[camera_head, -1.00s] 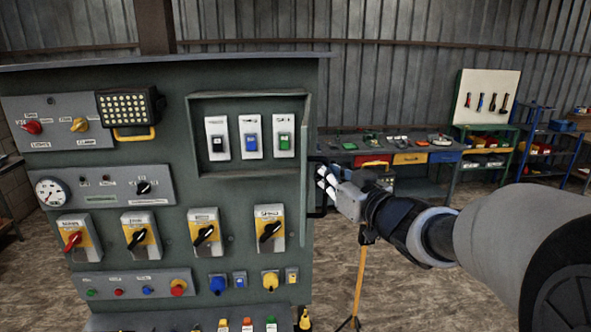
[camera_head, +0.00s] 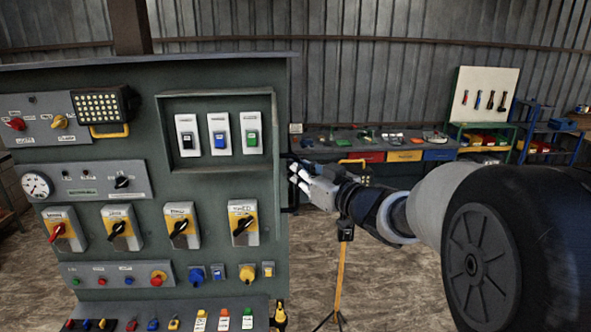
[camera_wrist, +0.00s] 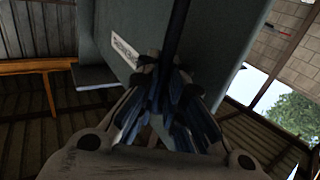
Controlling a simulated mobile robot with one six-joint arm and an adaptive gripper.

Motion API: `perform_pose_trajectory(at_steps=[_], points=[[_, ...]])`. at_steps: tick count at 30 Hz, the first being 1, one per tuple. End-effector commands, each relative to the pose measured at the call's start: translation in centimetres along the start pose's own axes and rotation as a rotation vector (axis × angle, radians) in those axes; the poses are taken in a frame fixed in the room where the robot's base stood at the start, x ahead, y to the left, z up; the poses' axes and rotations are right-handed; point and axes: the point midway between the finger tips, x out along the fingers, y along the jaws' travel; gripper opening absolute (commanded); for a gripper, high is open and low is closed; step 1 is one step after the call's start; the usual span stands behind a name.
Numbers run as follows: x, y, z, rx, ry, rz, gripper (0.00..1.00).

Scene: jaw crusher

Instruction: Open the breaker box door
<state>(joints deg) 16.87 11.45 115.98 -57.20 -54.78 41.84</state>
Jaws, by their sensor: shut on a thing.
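The grey-green control cabinet (camera_head: 140,80) stands at left in the head view. A recessed box (camera_head: 162,135) in its front has an open face and shows three rocker switches. My gripper (camera_head: 297,178) is at the cabinet's right edge. In the wrist view my gripper (camera_wrist: 168,100) is shut on a dark bar-like handle (camera_wrist: 179,35). The handle runs along a grey-green panel (camera_wrist: 225,45) with a white label (camera_wrist: 125,52). The handle is small and mostly hidden by my fingers in the head view. I cannot tell how far the panel stands open.
Rotary switches (camera_head: 244,223) and push buttons cover the cabinet front. A yellow-legged stand (camera_head: 340,280) is below my arm. A workbench (camera_head: 385,155) with tools, a tool board (camera_head: 485,95) and a blue shelf (camera_head: 550,140) stand behind.

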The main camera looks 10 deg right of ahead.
Motion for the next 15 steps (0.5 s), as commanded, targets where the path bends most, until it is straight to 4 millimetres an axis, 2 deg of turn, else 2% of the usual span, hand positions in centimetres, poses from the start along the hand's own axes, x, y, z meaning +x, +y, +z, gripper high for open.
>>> perform_pose_trajectory(at_steps=[2, 3, 12, 15], points=[[-0.04, -0.07, 0.5, 0.004, -0.01, -0.001, 0.0], [-0.04, -0.07, 0.5, 0.004, -0.01, -0.001, 0.08], [-0.01, -0.04, 0.21, 0.001, -0.004, 0.0, 0.28], [-0.01, -0.03, 0.14, 0.0, -0.003, 0.0, 0.29]])
